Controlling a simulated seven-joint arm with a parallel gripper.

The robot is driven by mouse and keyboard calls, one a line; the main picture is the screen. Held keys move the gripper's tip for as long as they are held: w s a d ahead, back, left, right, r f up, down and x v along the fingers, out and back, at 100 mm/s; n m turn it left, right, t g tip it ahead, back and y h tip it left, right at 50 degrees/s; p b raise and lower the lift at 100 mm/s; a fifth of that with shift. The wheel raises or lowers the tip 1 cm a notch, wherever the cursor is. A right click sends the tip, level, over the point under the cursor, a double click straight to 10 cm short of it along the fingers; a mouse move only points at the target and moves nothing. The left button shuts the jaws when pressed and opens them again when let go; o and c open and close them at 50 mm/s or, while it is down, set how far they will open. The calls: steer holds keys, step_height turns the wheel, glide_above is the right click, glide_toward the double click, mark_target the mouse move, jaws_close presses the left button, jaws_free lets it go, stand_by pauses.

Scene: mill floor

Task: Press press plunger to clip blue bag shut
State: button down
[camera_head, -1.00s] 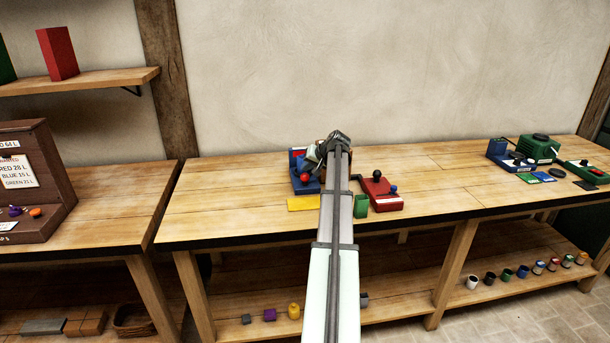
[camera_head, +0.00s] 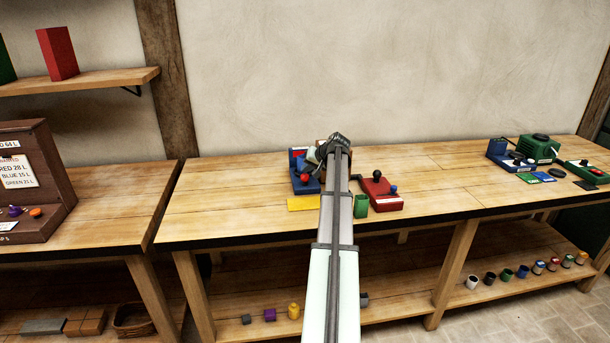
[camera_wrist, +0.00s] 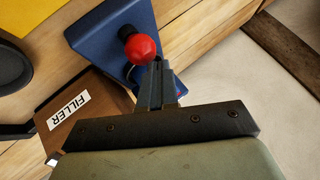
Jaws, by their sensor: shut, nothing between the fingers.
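The press is a blue device with a red ball knob (camera_head: 304,177) on the near part of the workbench, left of my arm. In the wrist view its blue base (camera_wrist: 93,38) lies behind the red ball (camera_wrist: 140,49), which has a black part at its upper left. I take this ball to be the plunger's knob. My gripper (camera_wrist: 158,66) is shut and empty, its tips right beside the ball's lower right edge; I cannot tell if they touch. In the head view my wrist hides part of the press. I cannot make out a blue bag.
A brown box labelled FILLER (camera_wrist: 72,112) stands close to my gripper. A yellow card (camera_head: 303,203) lies in front of the press. The bench between there and the far-right machines is clear.

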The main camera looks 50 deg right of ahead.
mark_target(307, 175)
steer(key=shift+f, duration=0.75)
stand_by(0.7)
steer(key=shift+r, duration=1.35)
steer(key=shift+r, duration=0.1)
steer(key=shift+r, duration=2.45)
